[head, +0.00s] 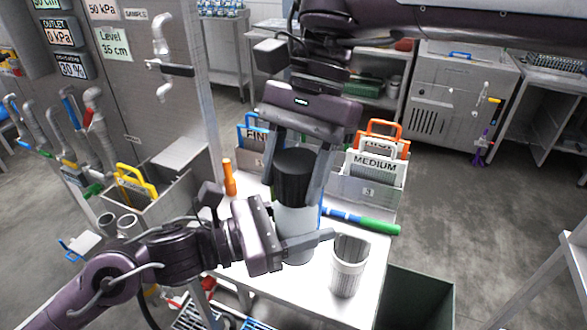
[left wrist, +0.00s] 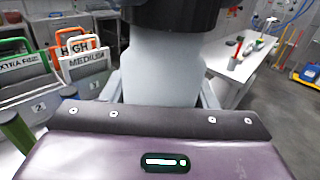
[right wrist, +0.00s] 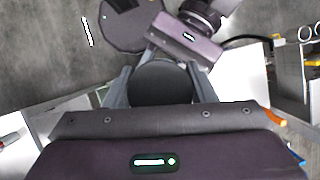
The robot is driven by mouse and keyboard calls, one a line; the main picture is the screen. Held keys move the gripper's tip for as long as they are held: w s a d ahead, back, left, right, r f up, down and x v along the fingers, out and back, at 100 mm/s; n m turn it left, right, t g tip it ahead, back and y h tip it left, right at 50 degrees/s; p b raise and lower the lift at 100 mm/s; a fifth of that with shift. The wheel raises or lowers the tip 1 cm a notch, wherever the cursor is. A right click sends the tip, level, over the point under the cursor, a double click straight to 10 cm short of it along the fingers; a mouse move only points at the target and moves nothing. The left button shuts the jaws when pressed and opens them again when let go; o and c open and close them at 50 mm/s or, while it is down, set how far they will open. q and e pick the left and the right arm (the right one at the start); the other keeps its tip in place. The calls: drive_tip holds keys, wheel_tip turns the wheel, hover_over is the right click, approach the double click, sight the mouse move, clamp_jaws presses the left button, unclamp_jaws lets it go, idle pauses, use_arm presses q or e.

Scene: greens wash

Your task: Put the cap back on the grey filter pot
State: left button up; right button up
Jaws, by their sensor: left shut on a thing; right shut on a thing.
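The grey filter pot (head: 296,228) stands upright at the white table. My left gripper (head: 302,242) is shut around its lower body from the left. The black cap (head: 294,178) is at the top of the pot, in line with it. My right gripper (head: 297,190) is shut on the cap from above, a finger on each side. In the left wrist view the cap (left wrist: 170,14) meets the pot's shoulder (left wrist: 162,65); I cannot tell whether it is fully seated.
A pale ribbed cup (head: 348,270) stands right of the pot. A green-and-blue handled tool (head: 365,222) lies behind it. Racks of labelled screens, such as the MEDIUM one (head: 375,168), stand at the table's back. An orange-handled item (head: 229,178) is at the left edge.

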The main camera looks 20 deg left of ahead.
drive_tip(key=shift+f, duration=0.55)
